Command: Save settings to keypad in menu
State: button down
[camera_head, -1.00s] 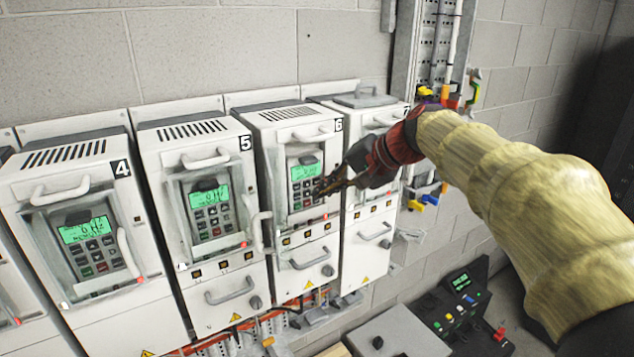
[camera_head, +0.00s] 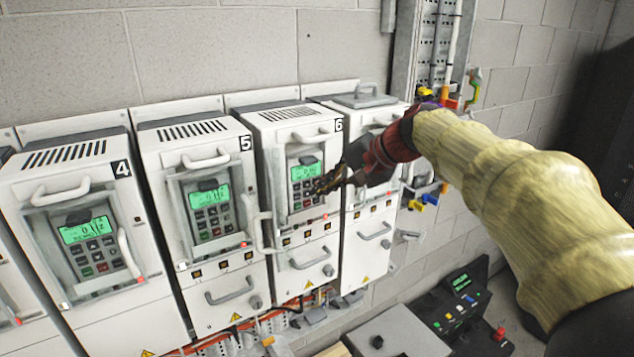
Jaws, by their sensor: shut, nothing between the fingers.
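The drive marked 6 (camera_head: 290,250) stands in a row of white drive cabinets. Its keypad (camera_head: 306,186) has a lit green screen (camera_head: 304,172) above several small buttons; the screen text is too small to read. My gripper (camera_head: 318,187) is shut and empty, its fingertips over the right side of that keypad. The fingers hide some right-hand buttons, and I cannot tell whether they touch. My arm comes in from the right and hides part of the cabinet to the right of drive 6.
Drive 5 (camera_head: 205,268) and drive 4 (camera_head: 122,305) stand to the left with similar lit keypads. Handles (camera_head: 262,232) stick out from the fronts. A grey box (camera_head: 398,335) and a black control panel (camera_head: 462,308) are at the lower right. Colored connectors (camera_head: 428,198) hang behind my wrist.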

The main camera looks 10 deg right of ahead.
jog(key=shift+w+a, duration=0.15)
jog(key=shift+w, duration=0.2)
dwell(0.4)
jog(key=shift+s, duration=0.1)
dwell(0.3)
jog(key=shift+s+d+b, duration=0.25)
jog(key=shift+s+b, duration=0.1)
jog(key=shift+s, duration=0.3)
jog(key=shift+a, duration=0.1)
jog(key=shift+s+a, duration=0.2)
jog(key=shift+a, duration=0.35)
jog(key=shift+s+a, duration=0.2)
jog(key=shift+a, duration=0.35)
jog(key=shift+w+a, duration=0.1)
jog(key=shift+w, duration=0.05)
jog(key=shift+w, duration=0.25)
